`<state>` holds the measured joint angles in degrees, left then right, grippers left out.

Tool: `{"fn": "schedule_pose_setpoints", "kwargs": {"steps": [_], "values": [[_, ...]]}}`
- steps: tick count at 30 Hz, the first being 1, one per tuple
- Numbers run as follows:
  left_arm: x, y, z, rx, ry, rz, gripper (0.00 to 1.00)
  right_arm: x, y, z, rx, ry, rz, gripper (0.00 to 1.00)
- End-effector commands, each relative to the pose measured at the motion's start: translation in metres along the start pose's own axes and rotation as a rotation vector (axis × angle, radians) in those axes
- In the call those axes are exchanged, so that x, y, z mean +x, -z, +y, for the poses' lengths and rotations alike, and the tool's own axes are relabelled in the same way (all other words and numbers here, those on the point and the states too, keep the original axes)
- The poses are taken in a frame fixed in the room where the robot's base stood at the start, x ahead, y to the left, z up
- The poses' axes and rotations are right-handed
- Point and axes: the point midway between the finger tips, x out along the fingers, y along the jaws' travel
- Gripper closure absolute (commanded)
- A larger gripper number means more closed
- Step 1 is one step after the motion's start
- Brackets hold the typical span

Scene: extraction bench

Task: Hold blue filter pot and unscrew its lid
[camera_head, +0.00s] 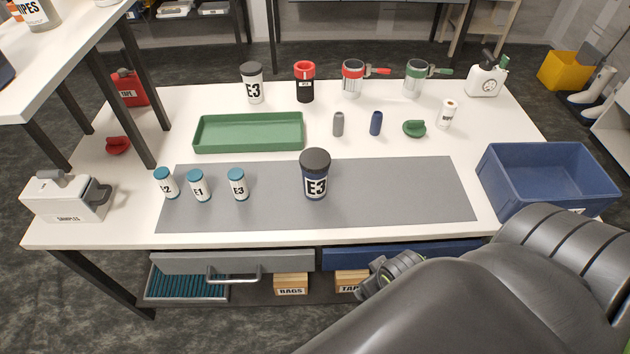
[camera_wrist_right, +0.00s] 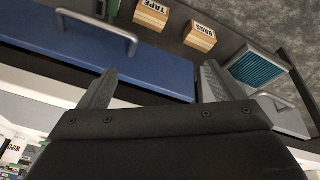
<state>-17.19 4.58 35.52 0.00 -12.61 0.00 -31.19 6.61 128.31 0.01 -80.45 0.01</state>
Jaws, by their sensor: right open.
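My right gripper (camera_head: 372,278) is low in front of the bench, below the table top and apart from the pot. In the right wrist view the two fingers of the right gripper (camera_wrist_right: 155,90) are spread with nothing between them, facing the blue drawer. My left gripper is in neither view.
Several small teal-lidded jars (camera_head: 199,186) stand on the mat's left. A green tray (camera_head: 248,146) lies behind them, and a blue bin (camera_head: 545,178) stands at the right. The drawer handle (camera_wrist_right: 112,32) is near my right gripper. The mat right of the pot is clear.

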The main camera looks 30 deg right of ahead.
Motion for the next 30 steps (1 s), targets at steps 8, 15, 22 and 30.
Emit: {"fn": "schedule_pose_setpoints", "kwargs": {"steps": [8,15,22,30], "values": [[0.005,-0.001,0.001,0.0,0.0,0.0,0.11,-0.05,0.032,0.017,-0.047,-0.002,0.184,0.12],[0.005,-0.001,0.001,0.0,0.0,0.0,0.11,-0.048,0.075,0.032,-0.094,0.049,0.417,0.12],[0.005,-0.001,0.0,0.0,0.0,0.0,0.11,-0.058,0.121,0.051,-0.128,0.152,0.679,0.12],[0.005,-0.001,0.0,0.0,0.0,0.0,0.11,-0.085,0.159,0.071,-0.131,0.284,0.915,0.12]]}}
